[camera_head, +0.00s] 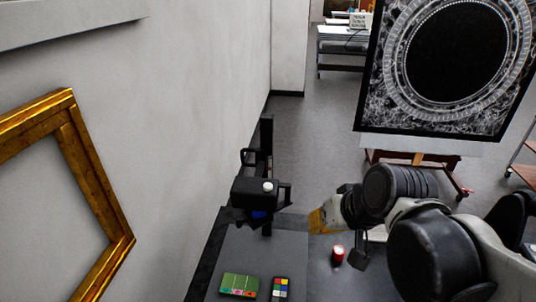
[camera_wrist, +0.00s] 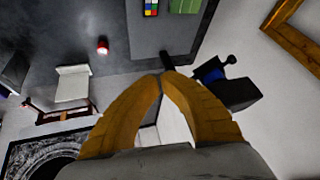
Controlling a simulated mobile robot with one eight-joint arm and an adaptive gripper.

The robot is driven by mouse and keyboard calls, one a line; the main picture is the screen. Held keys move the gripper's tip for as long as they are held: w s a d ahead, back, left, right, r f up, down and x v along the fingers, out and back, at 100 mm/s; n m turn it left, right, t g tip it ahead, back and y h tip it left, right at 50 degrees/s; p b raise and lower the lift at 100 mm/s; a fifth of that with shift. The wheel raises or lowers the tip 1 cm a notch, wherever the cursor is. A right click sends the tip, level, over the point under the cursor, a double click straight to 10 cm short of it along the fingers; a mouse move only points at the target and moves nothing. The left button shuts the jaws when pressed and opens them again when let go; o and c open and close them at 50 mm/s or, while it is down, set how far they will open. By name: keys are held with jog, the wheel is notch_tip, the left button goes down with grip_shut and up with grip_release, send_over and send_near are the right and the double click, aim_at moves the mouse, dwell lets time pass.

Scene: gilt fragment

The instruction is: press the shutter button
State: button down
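A black camera (camera_head: 255,193) on a dark stand is left of centre in the head view. A small round white button (camera_head: 267,187), apparently the shutter button, is on its top. My gripper (camera_head: 312,221) is to the right of the camera, apart from it. In the wrist view, the black camera (camera_wrist: 238,93) lies right of my gripper (camera_wrist: 162,76). Its two orange-yellow fingers meet at the tips, shut with nothing visible between them. I cannot make out the white button in the wrist view.
A gilt frame (camera_head: 98,185) is on the left wall. A grey table (camera_head: 240,250) bears a green card (camera_head: 239,285) and a colour chart (camera_head: 280,288). A red cylinder (camera_head: 338,253) stands right of it. An easel (camera_head: 415,157) holds a dark ornate picture (camera_head: 385,110) behind my arm.

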aim_at(268, 186)
jog(key=w+a+r+n+g+y+p, duration=0.1)
jog(key=w+a+r+p, duration=0.3)
jog(key=a+r+p, duration=0.2)
jog(key=w+a+r+g+y+p, duration=0.1)
jog(key=w+a+r+p, duration=0.3)
jog(key=r+p, duration=0.7)
jog(key=shift+w+a+n+y+p, duration=0.2)
jog(key=shift+a+n+y+p, duration=0.25)
jog(key=shift+a+y, duration=0.55)
jog(key=shift+a+f, duration=0.15)
notch_tip(268, 186, down, 9)
jog(key=b, duration=0.6)
jog(key=shift+r+b, duration=0.2)
jog(key=shift+b, duration=0.2)
jog(key=shift+f+b, duration=0.4)
